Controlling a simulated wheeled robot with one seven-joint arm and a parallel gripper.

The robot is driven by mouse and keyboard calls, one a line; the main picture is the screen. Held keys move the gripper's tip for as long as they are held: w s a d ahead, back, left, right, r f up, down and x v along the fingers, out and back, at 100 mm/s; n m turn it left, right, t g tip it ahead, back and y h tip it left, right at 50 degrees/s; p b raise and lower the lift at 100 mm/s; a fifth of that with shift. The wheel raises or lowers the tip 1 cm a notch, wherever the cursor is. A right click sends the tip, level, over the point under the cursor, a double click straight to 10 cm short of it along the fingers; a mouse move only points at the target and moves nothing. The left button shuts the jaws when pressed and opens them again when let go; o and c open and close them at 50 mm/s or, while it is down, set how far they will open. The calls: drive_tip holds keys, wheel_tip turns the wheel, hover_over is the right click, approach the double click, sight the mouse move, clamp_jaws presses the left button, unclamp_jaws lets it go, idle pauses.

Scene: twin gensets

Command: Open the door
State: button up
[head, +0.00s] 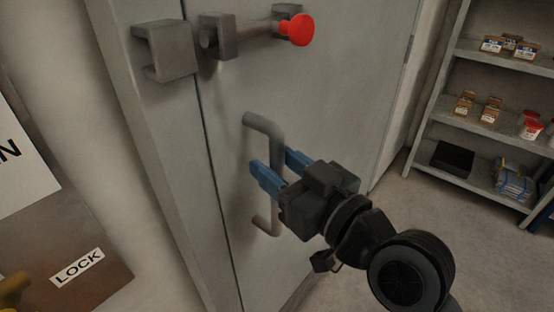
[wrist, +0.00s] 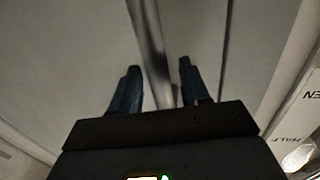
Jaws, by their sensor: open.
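The grey door (head: 345,110) stands shut in its frame, as far as I can see. A grey C-shaped pull handle (head: 269,125) is fixed upright on it. My gripper (head: 282,168) is open, with blue fingers on both sides of the handle's vertical bar. In the wrist view the handle bar (wrist: 148,45) runs between the two fingers (wrist: 158,83), with gaps showing beside it. Above the handle, a sliding bolt with a red knob (head: 298,30) lies across the door. The bolt's rod ends in the door-side bracket, apart from the bracket (head: 165,52) on the frame.
Shelves (head: 480,115) with small boxes, tubs and a black case stand at the right. A brown panel with a LOCK label (head: 77,268) is on the wall at lower left. Bare floor (head: 400,220) lies in front of the shelves.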

drive_tip(key=shift+w+a, duration=0.15)
drive_tip(key=shift+w, duration=0.05)
clamp_jaws()
idle(0.4)
